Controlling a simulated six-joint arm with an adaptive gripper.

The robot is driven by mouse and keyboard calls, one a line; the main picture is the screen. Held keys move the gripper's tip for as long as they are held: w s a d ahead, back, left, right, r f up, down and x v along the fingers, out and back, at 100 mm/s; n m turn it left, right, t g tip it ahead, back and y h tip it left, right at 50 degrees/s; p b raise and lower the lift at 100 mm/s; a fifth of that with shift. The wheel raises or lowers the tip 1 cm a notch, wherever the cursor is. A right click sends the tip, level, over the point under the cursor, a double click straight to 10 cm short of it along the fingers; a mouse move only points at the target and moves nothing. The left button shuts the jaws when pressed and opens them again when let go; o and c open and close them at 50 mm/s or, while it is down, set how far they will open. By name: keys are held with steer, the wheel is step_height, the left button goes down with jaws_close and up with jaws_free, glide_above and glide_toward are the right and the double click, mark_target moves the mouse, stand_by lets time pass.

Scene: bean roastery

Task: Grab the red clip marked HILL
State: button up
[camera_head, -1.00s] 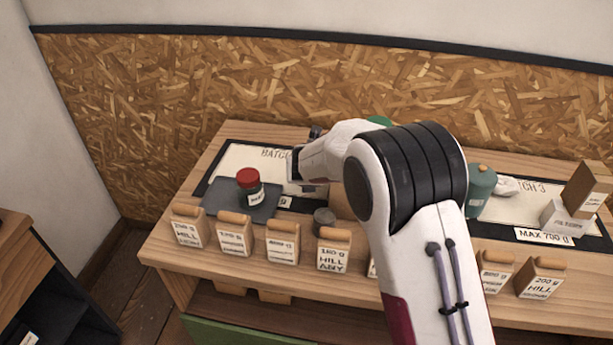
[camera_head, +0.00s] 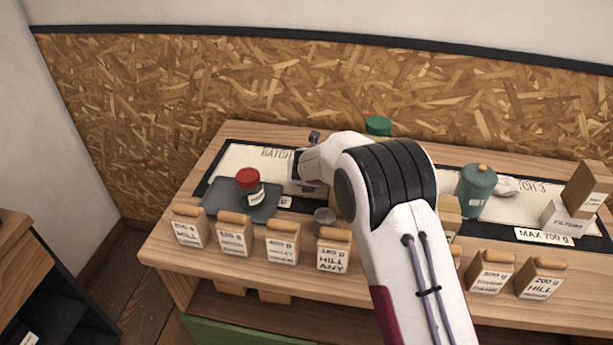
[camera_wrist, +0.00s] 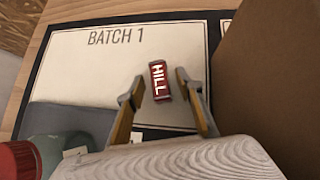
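The red clip marked HILL (camera_wrist: 159,81) lies on the white BATCH 1 panel (camera_wrist: 90,65) in the wrist view, with its white letters running lengthwise. My gripper (camera_wrist: 163,88) is open, with one finger on each side of the clip and a gap showing on both sides. I cannot tell how high the fingertips are above the panel. In the head view my gripper (camera_head: 298,180) is over the right part of the BATCH 1 panel, and the clip is hidden there.
A red-lidded jar (camera_head: 249,186) stands on a grey tray (camera_head: 222,206) left of my gripper. A brown box wall (camera_wrist: 272,85) rises close on the right in the wrist view. Several labelled bags line the front edge, including a HILL ANY bag (camera_head: 333,250). A teal canister (camera_head: 477,188) stands farther right.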

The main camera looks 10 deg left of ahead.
stand_by(0.3)
steer(key=c, duration=0.9)
steer(key=shift+o, duration=0.2)
steer(key=shift+r, duration=0.2)
steer(key=shift+r, duration=4.85)
